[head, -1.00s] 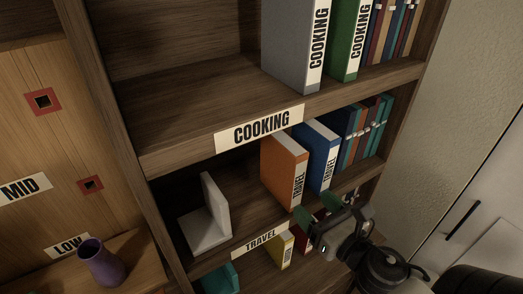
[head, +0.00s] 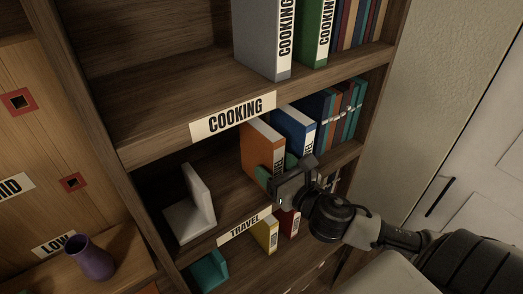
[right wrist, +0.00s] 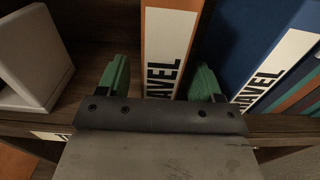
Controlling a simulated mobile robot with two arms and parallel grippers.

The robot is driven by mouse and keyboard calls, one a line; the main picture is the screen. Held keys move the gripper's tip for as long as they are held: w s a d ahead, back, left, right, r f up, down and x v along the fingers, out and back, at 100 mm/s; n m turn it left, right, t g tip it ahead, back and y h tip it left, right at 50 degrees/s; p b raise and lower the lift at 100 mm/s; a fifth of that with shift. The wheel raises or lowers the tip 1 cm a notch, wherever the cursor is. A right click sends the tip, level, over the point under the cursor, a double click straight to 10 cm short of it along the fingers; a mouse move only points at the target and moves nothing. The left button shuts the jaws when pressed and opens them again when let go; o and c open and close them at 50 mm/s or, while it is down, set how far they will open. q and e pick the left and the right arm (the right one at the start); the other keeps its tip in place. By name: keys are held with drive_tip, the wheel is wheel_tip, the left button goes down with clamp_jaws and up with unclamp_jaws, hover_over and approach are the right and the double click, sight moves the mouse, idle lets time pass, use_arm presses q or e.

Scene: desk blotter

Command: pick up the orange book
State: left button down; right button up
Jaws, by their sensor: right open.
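The orange book (head: 262,143) stands upright on the middle shelf, its white TRAVEL label on the spine. It also shows in the right wrist view (right wrist: 170,42). My right gripper (head: 277,169) is open in front of it. In the right wrist view its green fingertips (right wrist: 160,80) lie to the left and right of the spine, with a gap on each side. The lower part of the spine is hidden behind the gripper body. My left gripper is not in view.
A blue book (head: 294,128) stands just right of the orange one. A white bookend (head: 191,208) is to its left, with bare shelf between. The COOKING shelf edge (head: 150,149) is above. A purple vase (head: 90,258) stands lower left.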

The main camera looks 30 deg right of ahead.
drive_tip(key=w, duration=0.3)
drive_tip(key=shift+a+p, duration=0.1)
drive_tip(key=shift+p, duration=0.2)
drive_tip(key=shift+s, duration=0.1)
drive_tip(key=shift+c, duration=0.3)
drive_tip(key=shift+r, duration=0.1)
drive_tip(key=c, duration=1.2)
